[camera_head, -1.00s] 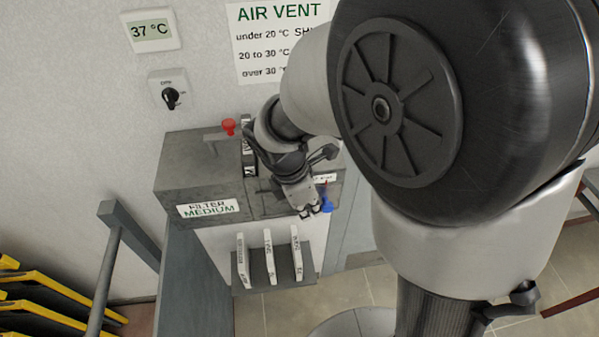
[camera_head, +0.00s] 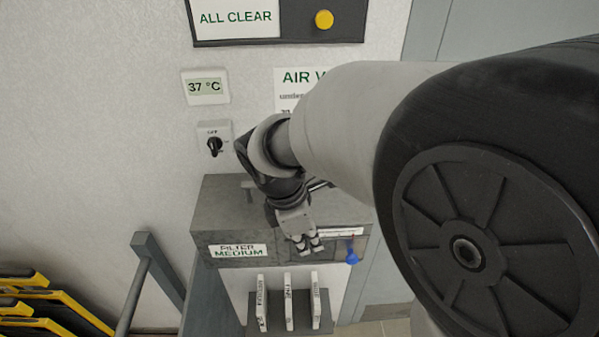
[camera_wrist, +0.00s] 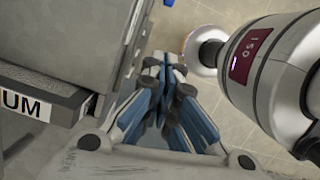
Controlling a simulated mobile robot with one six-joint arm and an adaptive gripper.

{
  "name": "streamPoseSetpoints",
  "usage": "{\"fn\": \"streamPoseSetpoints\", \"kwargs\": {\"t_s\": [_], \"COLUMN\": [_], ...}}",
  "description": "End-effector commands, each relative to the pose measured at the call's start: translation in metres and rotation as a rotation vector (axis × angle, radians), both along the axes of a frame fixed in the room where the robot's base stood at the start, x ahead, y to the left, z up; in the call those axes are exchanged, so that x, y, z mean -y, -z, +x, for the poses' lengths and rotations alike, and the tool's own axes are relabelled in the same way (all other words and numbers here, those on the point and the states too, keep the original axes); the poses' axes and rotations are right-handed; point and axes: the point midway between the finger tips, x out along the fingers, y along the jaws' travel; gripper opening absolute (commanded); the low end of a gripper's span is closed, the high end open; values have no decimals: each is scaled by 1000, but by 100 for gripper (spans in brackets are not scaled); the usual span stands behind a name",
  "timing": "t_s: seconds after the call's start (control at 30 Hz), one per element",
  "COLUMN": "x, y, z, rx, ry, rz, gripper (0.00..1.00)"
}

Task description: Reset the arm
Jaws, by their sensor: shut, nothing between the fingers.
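My gripper (camera_head: 309,245) is shut and empty in the head view. It points down in front of the grey filter medium box (camera_head: 222,218), left of a blue knob (camera_head: 351,254) on the box's front. I cannot tell whether it touches the box. In the wrist view my gripper's fingers (camera_wrist: 166,64) meet, with tiled floor beyond. The box's label edge (camera_wrist: 24,105) shows at left there. My arm's large joint covers the right of the head view and hides part of the box and the air vent sign (camera_head: 298,78).
Below the box stand several white labelled plates (camera_head: 289,302) in a rack. A grey rail (camera_head: 138,283) and yellow-black stacked items (camera_head: 38,318) are at lower left. On the wall are a 37 °C display (camera_head: 205,87), a rotary switch (camera_head: 214,146) and an "ALL CLEAR" panel (camera_head: 235,18) with a yellow button.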

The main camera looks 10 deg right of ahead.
Motion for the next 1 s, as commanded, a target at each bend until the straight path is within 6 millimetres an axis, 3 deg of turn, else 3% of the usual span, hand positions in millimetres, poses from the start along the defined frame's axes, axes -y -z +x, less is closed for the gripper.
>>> {"fn": "streamPoseSetpoints", "kwargs": {"t_s": [0.47, 0.57, 0.77, 1.0], "x": [6, 19, 54, 78], "y": [-4, -13, -32, -31], "z": [-4, -16, -61, -117], "rx": [25, 85, 265, 430], "ry": [58, 212, 724, 1310], "rz": [17, 60, 217, 425], "gripper": [0, 0, 0, 0]}}
